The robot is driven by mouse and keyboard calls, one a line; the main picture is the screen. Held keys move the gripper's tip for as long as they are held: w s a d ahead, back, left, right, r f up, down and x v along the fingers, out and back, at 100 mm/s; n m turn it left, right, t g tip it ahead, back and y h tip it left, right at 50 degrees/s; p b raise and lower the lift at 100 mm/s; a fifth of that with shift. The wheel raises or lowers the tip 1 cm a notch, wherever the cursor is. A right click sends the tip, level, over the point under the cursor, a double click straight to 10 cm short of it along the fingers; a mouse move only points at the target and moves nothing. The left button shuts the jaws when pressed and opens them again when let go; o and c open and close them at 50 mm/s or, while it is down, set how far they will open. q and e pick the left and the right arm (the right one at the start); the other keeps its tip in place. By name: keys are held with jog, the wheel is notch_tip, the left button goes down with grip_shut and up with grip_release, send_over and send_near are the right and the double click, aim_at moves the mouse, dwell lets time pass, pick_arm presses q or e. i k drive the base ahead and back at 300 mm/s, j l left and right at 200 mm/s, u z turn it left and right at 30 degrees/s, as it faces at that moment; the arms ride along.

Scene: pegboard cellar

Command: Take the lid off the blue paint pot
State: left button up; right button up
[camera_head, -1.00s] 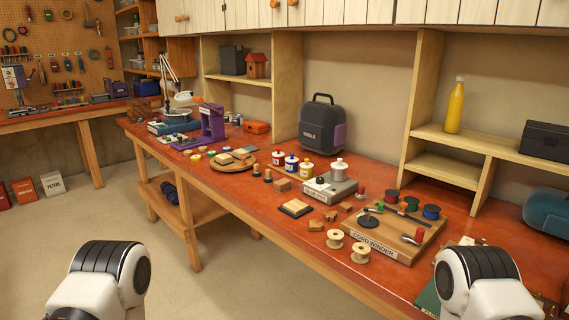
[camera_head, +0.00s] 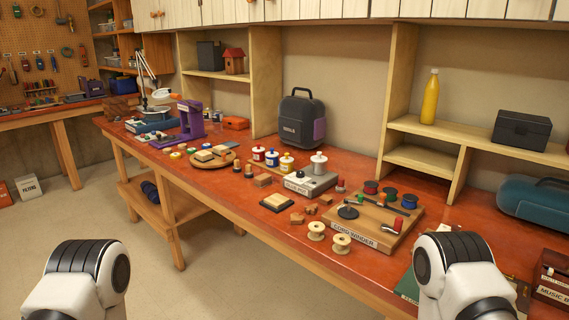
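The blue paint pot (camera_head: 271,158) is a small white pot with a blue band, standing upright on the red-brown bench (camera_head: 230,196). It stands between a red-banded pot (camera_head: 258,154) and a yellow-banded pot (camera_head: 287,164) in a short row. A small lid shape shows on top of the blue pot, too small to make out in detail. Only white and black links of my two arms show at the lower left and lower right. Both grippers are out of view, and neither arm is near the pots.
A round wooden board (camera_head: 214,155) lies left of the pots. A grey glue pot unit (camera_head: 312,182) stands to their right and a dark case (camera_head: 302,121) behind. A cord winder board (camera_head: 373,223) and two spools lie further right. Open floor is at the lower left.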

aim_at(271, 154)
jog(key=i+j+z, duration=0.2)
jog(key=z, duration=0.2)
jog(key=i+j+z, duration=0.1)
jog(key=j+z, duration=0.75)
jog(key=i, duration=0.05)
